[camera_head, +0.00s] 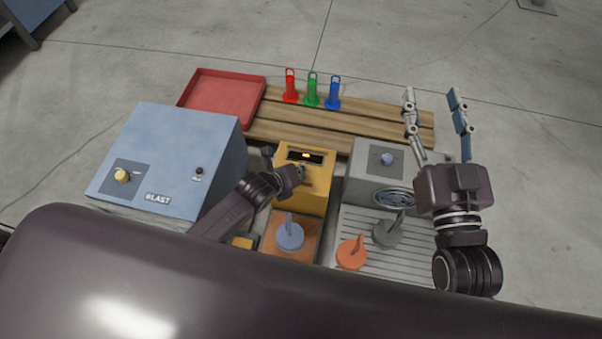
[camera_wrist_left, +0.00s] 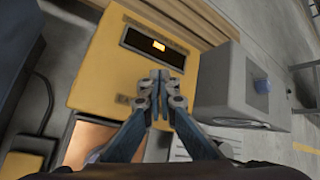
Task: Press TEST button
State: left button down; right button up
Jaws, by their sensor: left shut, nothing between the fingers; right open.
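A yellow box (camera_head: 307,198) stands in the middle of the bench; it also fills the middle of the left wrist view (camera_wrist_left: 95,75). Its dark display (camera_head: 318,157) shows a small lit orange patch. My left gripper (camera_head: 301,170) is shut and empty at the box's face, just below the display. In the left wrist view its closed fingertips (camera_wrist_left: 158,78) overlap the face; I cannot tell whether they touch it. No TEST button is readable; the fingers cover part of the face. My right gripper (camera_head: 432,95) is open and empty above the far right of the bench.
A blue BLAST box (camera_head: 165,165) stands left. A grey box with a blue knob (camera_head: 387,159) stands right. Red, green and blue tags (camera_head: 312,92) stand behind on wooden slats, beside a red tray (camera_head: 222,98). Blue, orange and grey round, handled pieces (camera_head: 290,236) lie in front.

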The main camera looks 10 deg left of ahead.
pick_arm(q)
jog(key=shift+f, duration=0.1)
dwell(0.5)
jog(key=shift+f, duration=0.3)
dwell(0.4)
